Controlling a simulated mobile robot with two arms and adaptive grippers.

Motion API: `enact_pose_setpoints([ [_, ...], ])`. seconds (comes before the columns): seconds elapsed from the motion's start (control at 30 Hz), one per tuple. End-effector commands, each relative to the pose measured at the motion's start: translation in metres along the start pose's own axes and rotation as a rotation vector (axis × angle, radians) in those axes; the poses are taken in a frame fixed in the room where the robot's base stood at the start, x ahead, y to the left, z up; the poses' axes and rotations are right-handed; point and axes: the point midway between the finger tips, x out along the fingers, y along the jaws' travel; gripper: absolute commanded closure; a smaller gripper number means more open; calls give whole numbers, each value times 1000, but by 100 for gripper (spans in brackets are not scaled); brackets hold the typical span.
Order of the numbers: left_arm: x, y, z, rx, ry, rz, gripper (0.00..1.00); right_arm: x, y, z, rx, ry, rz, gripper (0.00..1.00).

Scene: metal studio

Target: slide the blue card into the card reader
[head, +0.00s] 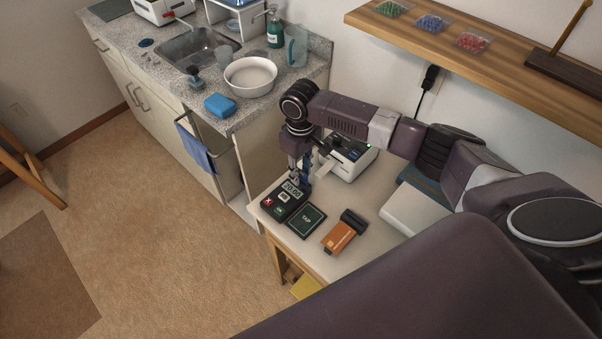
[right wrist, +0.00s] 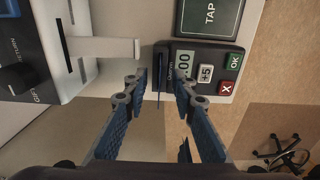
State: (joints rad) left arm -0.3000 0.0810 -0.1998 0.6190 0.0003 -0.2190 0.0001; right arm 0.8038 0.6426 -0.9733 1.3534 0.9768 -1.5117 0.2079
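The card reader (head: 285,197) is a dark terminal with a display, keys and a TAP pad (head: 306,220), near the table's front corner. It also shows in the right wrist view (right wrist: 210,73). The blue card (right wrist: 161,99) shows edge-on there as a thin blue strip at the reader's slot side. I cannot tell how deep it sits in the slot. My right gripper (right wrist: 160,86) points down over the reader, its fingers apart on both sides of the card with gaps. In the head view my right gripper (head: 301,176) hides the card. My left gripper is out of view.
A white printer-like device (head: 347,160) with a paper strip stands close behind the reader. An orange and black item (head: 344,232) lies to its right on the white table (head: 268,183). A kitchen counter with a bowl (head: 250,78) and blue sponge (head: 220,105) is beyond.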

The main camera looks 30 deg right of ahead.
Motion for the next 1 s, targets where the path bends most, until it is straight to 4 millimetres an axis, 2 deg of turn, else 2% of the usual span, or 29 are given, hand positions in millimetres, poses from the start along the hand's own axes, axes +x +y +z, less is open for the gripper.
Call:
enact_pose_setpoints([
  [0.3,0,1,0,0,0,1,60,-68,1,-1,-1,5,1,75],
  [0.5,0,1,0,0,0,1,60,-97,1,0,1,1,2,75],
  [0.7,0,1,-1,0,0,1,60,-108,1,0,1,-1,1,75],
  [1.0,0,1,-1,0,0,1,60,-108,1,0,1,0,1,75],
])
